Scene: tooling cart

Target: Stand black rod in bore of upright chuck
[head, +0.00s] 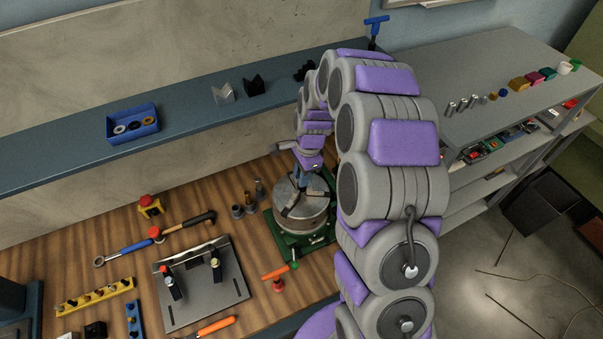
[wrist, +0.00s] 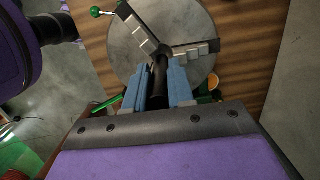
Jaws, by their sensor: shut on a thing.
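The upright chuck (head: 316,219) is a round grey metal body with dark jaws on a green base, standing on the wooden bench. In the wrist view the chuck's face (wrist: 135,58) shows stepped jaws around its centre. My gripper (wrist: 158,88) has blue fingers shut on the black rod (wrist: 160,70). The rod's far end points at the middle of the chuck, where the jaws meet. The bore is hidden behind the rod and fingers, so I cannot tell whether the tip is inside. In the head view my gripper (head: 302,182) is right over the chuck.
Small metal cylinders (head: 238,211) stand just left of the chuck. A grey plate (head: 205,290) with clamps is further left. A blue shelf (head: 190,125) runs behind, and a grey cart (head: 480,75) is at right.

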